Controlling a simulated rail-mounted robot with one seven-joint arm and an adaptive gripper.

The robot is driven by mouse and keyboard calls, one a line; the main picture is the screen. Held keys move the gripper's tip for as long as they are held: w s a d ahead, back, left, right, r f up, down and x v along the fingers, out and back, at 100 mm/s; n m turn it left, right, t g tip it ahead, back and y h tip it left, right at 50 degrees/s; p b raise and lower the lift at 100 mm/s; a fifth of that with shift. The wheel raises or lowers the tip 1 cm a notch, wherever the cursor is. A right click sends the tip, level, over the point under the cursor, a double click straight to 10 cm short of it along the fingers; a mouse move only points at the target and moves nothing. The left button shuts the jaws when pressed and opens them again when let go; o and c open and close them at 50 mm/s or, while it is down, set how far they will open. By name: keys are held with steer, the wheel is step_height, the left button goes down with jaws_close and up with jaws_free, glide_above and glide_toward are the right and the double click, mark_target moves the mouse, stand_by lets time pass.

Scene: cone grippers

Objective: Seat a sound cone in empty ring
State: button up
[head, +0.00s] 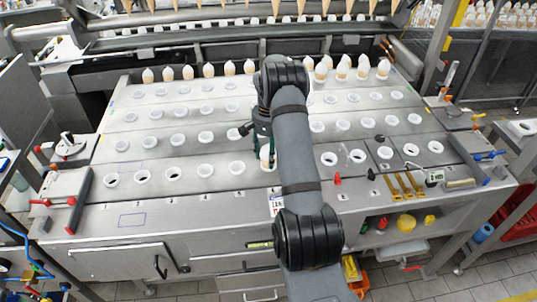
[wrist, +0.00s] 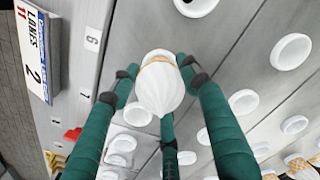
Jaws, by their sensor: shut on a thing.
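My gripper (head: 263,140) is over the front part of the metal table, partly hidden behind my own arm. Its green fingers (wrist: 160,78) are shut around a cone with a white top (wrist: 158,98), seen from above in the wrist view. The held cone's white top also shows in the head view (head: 266,154). Its lower part is hidden, and I cannot tell how far it is from the table. White rings sit in rows; a front-left ring (head: 111,180) and a front-right ring (head: 329,159) show dark centres. Another white ring (wrist: 291,52) is to the right in the wrist view.
Several cones with white tops (head: 362,67) stand in the back row. A red cone-shaped piece (head: 338,181) and brass bars (head: 403,186) lie at the front right. Red-handled clamps (head: 70,201) flank the table's left edge. A numbered label (wrist: 38,50) shows in the wrist view.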

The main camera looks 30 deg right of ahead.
steer(key=o, duration=0.8)
steer(key=shift+o, duration=0.4)
step_height(320, 180, up, 12)
steer(key=shift+r, duration=0.1)
stand_by(0.3)
